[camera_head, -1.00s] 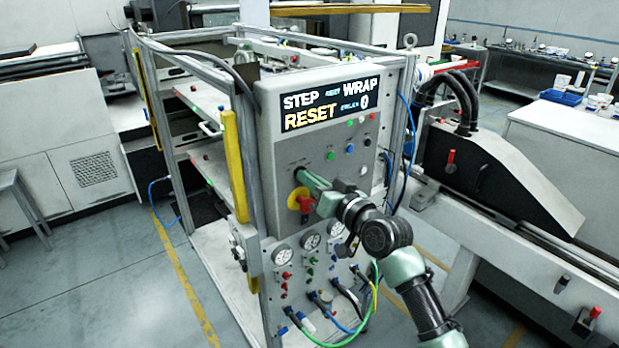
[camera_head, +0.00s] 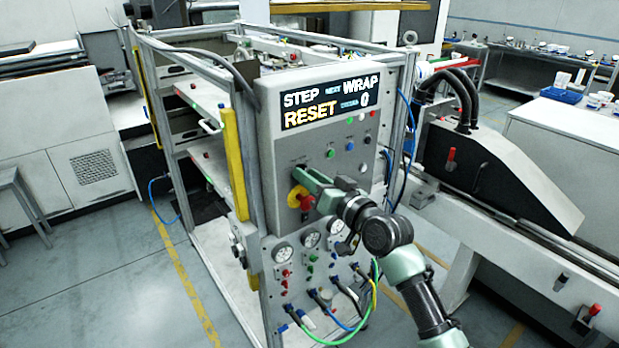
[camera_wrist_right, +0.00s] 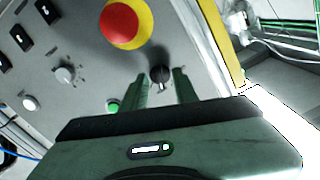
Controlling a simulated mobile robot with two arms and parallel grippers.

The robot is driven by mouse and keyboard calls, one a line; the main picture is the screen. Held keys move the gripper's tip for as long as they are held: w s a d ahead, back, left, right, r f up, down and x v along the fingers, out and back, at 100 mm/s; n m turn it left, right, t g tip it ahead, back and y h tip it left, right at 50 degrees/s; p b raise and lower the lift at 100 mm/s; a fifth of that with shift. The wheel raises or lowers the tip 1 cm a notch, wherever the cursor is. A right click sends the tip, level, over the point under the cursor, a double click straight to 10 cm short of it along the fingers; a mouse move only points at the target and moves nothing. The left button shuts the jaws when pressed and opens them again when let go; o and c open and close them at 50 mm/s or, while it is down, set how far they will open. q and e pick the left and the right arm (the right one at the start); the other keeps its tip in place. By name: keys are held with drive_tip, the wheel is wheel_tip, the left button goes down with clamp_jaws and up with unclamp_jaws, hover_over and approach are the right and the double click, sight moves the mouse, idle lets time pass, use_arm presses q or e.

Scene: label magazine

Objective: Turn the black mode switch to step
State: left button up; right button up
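The black mode switch (camera_wrist_right: 160,76) is a small dark knob on the grey control panel, seen in the right wrist view. My right gripper (camera_wrist_right: 161,82) is open, with one finger on each side of the knob and a gap visible on both sides. In the head view my right gripper (camera_head: 303,178) reaches in from the right to the panel's lower left and hides the switch. The switch's marked positions are too small to read. A display (camera_head: 330,103) above shows STEP, WRAP and RESET, with RESET in yellow. My left gripper is not in view.
A red emergency stop on a yellow base (camera_wrist_right: 128,22) sits close to the switch. A green button (camera_wrist_right: 112,106) and a pale knob (camera_wrist_right: 65,74) are on the other side. Gauges (camera_head: 283,253) and looping hoses (camera_head: 350,318) are below the panel.

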drive_tip(key=b+v, duration=0.2)
drive_tip(key=v, duration=0.5)
drive_tip(key=shift+s+d+b, duration=0.2)
drive_tip(key=shift+s+b, duration=0.05)
drive_tip(key=shift+b, duration=0.05)
